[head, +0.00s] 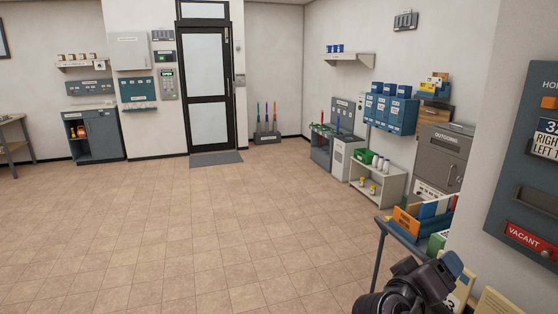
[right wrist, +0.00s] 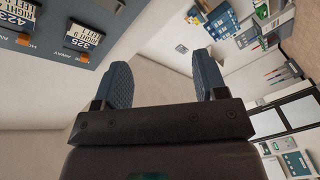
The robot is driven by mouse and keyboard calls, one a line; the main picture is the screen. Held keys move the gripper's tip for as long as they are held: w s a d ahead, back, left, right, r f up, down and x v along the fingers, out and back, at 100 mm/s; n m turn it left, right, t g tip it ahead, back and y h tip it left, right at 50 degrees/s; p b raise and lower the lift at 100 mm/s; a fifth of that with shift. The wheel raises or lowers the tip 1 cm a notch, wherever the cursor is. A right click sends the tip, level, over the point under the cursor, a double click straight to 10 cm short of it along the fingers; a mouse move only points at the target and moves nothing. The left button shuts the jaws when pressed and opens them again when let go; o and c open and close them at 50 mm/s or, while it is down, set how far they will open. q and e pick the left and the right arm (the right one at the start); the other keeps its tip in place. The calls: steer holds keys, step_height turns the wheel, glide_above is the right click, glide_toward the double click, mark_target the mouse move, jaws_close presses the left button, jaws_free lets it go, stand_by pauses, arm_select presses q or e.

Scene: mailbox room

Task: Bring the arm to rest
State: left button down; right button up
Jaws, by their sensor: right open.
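My right gripper (head: 452,264) is at the lower right of the head view, raised in front of a small table. In the right wrist view its two blue padded fingers (right wrist: 160,80) stand well apart, with nothing between them. Behind the fingers in that view is bare pale wall. Part of my right arm shows dark at the bottom edge of the head view. My left gripper and left arm are not in view.
A table (head: 383,235) with an orange and blue sorter (head: 408,218) stands close to my right gripper. A dark wall board (head: 520,150) with a red VACANT sign is at the far right. The tiled floor (head: 200,235) ahead is clear up to the door (head: 207,90).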

steer(key=w+a+f+n+t+y, duration=0.3)
steer(key=w+a+f+t+y, duration=0.2)
steer(key=f+y, duration=0.15)
steer(key=s+f+y, duration=0.4)
steer(key=f, duration=0.4)
steer(key=s+f+m+y, duration=0.1)
steer(key=s+f+y, duration=0.3)
steer(key=f, duration=0.5)
steer(key=shift+s+a, duration=0.4)
steer(key=shift+s, duration=0.4)
steer(key=s+d+f+g, duration=0.1)
steer(key=s+f, duration=0.2)
steer(key=s, duration=0.1)
steer(key=s+d+f+g, duration=0.1)
steer(key=s+f, duration=0.2)
steer(key=s, duration=0.1)
steer(key=s+d+f, duration=0.1)
steer(key=s+f, duration=0.2)
steer(key=shift+s+d+m+g, duration=0.3)
steer(key=shift+s+g, duration=0.1)
steer(key=shift+c, duration=0.3)
